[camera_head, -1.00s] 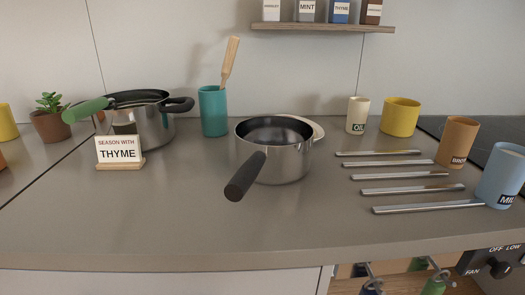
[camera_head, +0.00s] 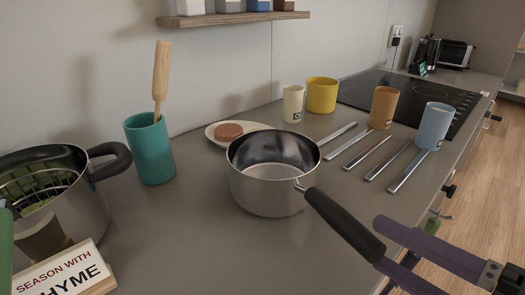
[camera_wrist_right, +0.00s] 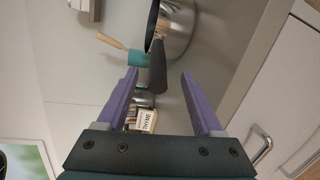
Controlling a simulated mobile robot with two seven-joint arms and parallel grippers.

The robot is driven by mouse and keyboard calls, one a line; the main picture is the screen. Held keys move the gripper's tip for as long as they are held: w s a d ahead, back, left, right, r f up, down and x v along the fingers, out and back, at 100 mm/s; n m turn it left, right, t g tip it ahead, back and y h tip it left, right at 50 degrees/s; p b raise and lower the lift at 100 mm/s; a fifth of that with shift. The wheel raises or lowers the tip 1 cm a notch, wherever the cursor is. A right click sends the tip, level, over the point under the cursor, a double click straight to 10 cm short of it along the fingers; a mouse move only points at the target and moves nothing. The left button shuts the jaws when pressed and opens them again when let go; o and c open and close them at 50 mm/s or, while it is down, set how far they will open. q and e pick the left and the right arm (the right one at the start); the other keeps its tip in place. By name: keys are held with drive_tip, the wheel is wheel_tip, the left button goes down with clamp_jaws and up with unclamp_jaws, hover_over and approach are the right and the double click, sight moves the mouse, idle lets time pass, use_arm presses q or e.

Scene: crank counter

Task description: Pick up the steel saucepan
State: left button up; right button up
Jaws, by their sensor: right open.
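The steel saucepan (camera_head: 268,190) stands upright on the counter, open and apparently empty. Its black handle (camera_head: 342,222) points toward the lower right in the head view. In the right wrist view the saucepan (camera_wrist_right: 178,32) is at the top and its handle (camera_wrist_right: 158,72) comes down between the fingers. My right gripper (camera_head: 382,246) has purple fingers, is open, and is at the free end of the handle. The right wrist view shows gaps between the handle and both fingers of this gripper (camera_wrist_right: 160,76).
A large pot (camera_head: 65,210), a THYME sign (camera_head: 65,272) and a teal utensil cup (camera_head: 150,150) stand left of the saucepan. A plate (camera_head: 214,134) is behind it. Several metal bars (camera_head: 368,157) and cups lie or stand to its right. The counter's front edge is near my gripper.

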sight(334, 214)
drive_tip(key=x, duration=0.3)
drive_tip(key=shift+w+d, duration=0.1)
drive_tip(key=shift+w, duration=0.25)
drive_tip(key=x, duration=0.5)
drive_tip(key=shift+a+r, duration=0.1)
drive_tip(key=shift+a, duration=0.2)
clamp_jaws()
idle(0.6)
drive_tip(key=shift+r, duration=0.1)
